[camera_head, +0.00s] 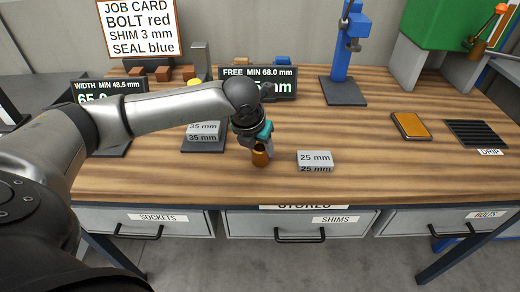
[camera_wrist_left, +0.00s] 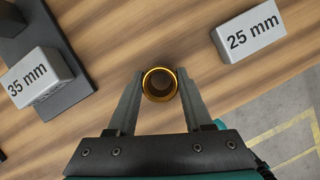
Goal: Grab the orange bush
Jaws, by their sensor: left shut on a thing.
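The orange bush (camera_head: 260,156) is a small hollow copper-orange cylinder on the wooden bench top. In the left wrist view the bush (camera_wrist_left: 159,85) shows from above as a bright ring with a dark bore. My left gripper (camera_head: 262,147) reaches down over it from the left. In the wrist view the two fingers of my left gripper (camera_wrist_left: 159,91) stand on either side of the bush, shut on it. The bush looks upright. Whether it touches the bench cannot be told. My right gripper is not in view.
A grey 25 mm block (camera_head: 314,161) lies right of the bush. A display (camera_head: 283,84) and a blue press (camera_head: 344,60) stand behind. Bench top (camera_head: 380,165) is clear at the front right.

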